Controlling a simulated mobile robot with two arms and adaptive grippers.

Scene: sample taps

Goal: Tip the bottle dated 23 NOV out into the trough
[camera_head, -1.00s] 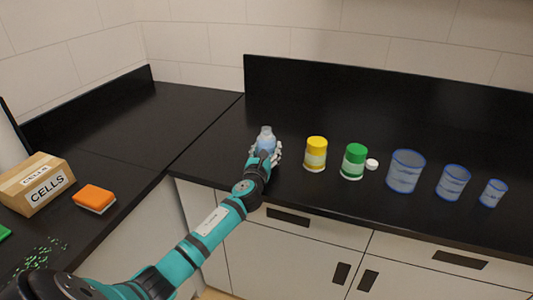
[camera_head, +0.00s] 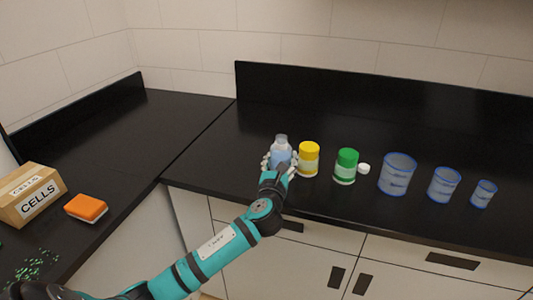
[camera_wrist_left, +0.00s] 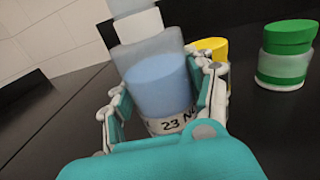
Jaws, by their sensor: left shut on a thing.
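The bottle dated 23 NOV (camera_head: 281,150) is clear with blue liquid and a pale top. In the left wrist view the bottle (camera_wrist_left: 158,85) stands between the fingers, and its label partly reads "23 N"; the rest is hidden. My left gripper (camera_head: 279,162) is shut on it, at the front part of the back counter, just left of a yellow-capped jar (camera_head: 309,159). I cannot tell whether the bottle touches the counter. No trough is recognisable in view. My right gripper is not in view.
A green-capped jar (camera_head: 346,167), a small white cap (camera_head: 363,169) and clear blue-rimmed beakers (camera_head: 397,175) stand to the right. A CELLS box (camera_head: 31,194) and an orange sponge (camera_head: 86,207) are on the left counter. The corner counter is clear.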

